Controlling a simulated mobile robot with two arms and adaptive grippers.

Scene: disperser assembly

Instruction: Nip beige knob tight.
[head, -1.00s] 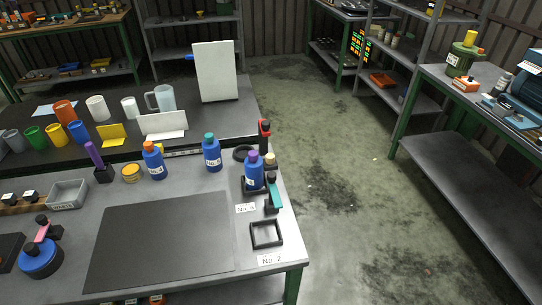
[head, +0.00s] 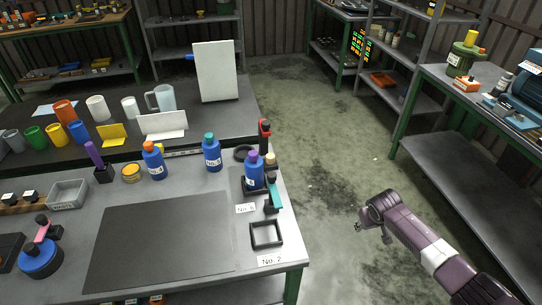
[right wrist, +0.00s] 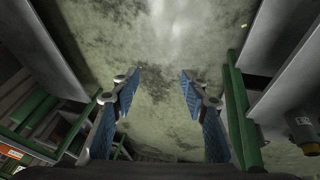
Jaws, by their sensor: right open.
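The beige knob (head: 270,159) is a small piece at the right end of the workbench, beside the blue bottle with a purple cap (head: 254,172). The bottle stands upright in a dark holder (head: 247,188), with a teal part (head: 273,194) in front. How tightly the knob sits cannot be told. My right gripper (right wrist: 160,88) is open and empty in the right wrist view, above the bare floor. In the head view my right arm comes in from the lower right, clear of the bench. My left gripper is not in view.
A dark mat (head: 160,240) covers the bench front. Blue bottles with orange (head: 154,162) and teal caps (head: 212,152) stand behind it. A red-topped black post (head: 264,135) rises near the knob. A black square frame (head: 266,234) lies at the right corner. The floor aisle is free.

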